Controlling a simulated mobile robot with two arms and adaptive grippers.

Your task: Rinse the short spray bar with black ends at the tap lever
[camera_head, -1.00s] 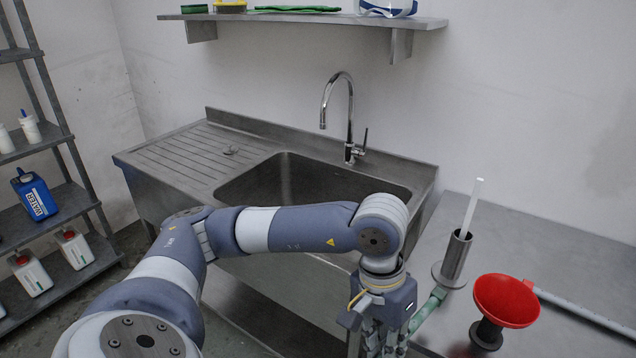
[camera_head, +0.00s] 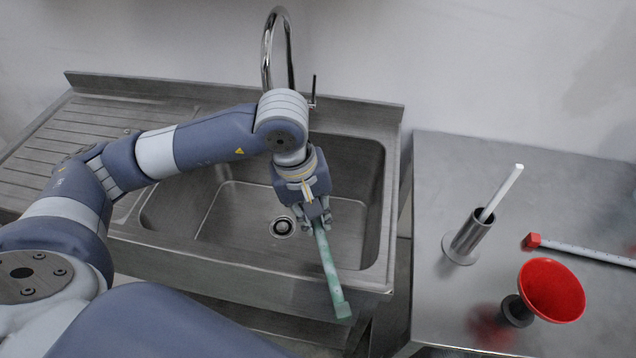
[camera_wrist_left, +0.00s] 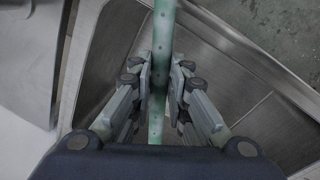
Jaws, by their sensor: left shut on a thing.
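My left gripper (camera_head: 314,222) is shut on a pale green spray bar (camera_head: 328,265) over the right part of the sink. The bar slopes toward the front rim, and its visible end is a green block; I see no black end on it. In the left wrist view, the green bar (camera_wrist_left: 162,50) with small holes runs between the two fingers (camera_wrist_left: 159,85). The tap (camera_head: 267,60) rises behind the sink, with its dark lever (camera_head: 314,90) on the right. My gripper is in front of and below the lever, apart from it. My right gripper is out of view.
The sink basin (camera_head: 235,225) has a drain, with a ribbed drainboard (camera_head: 60,140) to the left. A red-ended white bar (camera_head: 580,250) lies behind.

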